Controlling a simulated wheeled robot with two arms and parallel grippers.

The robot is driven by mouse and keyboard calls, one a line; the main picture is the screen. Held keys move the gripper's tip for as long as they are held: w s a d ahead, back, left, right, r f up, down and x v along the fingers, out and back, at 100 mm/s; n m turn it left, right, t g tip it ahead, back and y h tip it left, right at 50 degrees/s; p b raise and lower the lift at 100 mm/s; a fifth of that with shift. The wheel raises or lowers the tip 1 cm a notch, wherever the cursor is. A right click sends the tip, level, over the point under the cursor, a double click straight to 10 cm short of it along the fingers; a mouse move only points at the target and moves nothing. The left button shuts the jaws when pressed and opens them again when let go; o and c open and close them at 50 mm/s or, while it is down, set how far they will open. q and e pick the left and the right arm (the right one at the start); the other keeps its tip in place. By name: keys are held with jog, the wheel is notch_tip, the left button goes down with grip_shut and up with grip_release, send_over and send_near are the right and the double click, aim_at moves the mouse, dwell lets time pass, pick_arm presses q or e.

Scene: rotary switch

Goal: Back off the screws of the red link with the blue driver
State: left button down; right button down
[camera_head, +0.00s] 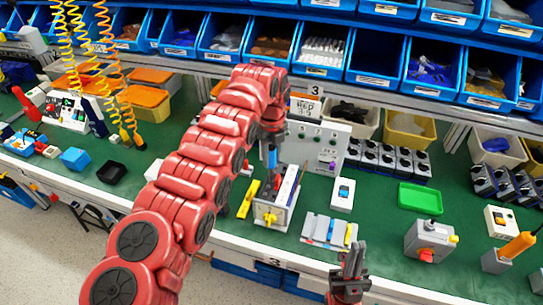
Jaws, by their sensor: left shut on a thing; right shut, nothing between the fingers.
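My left arm reaches across from the lower left, and its gripper (272,138) is shut on the blue driver (272,158). The driver points down over the left side of a small grey fixture (269,213) on the green bench. The arm and fingers hide part of the driver's upper end. The red link and its screws are too small to tell apart on the fixture; I cannot tell whether the driver tip touches a screw. My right gripper (350,268) is shut and empty at the bench's front edge, well below the fixture.
A grey panel (328,150) stands behind the fixture. A yellow tool (248,198) lies to its left, a grey rack (328,231) with coloured pieces to its right. A green tray (420,198) and grey switch box (430,240) lie further right. Blue bins line the back.

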pick_arm(q)
jog(key=m, duration=0.4)
dwell(0.6)
jog(key=shift+f+b, duration=0.35)
jog(key=shift+f, duration=0.1)
jog(key=shift+f+n+b, duration=0.1)
jog(key=shift+n+b, duration=0.5)
jog(key=shift+n, duration=1.4)
jog(key=shift+r, duration=0.2)
jog(key=shift+f, duration=0.1)
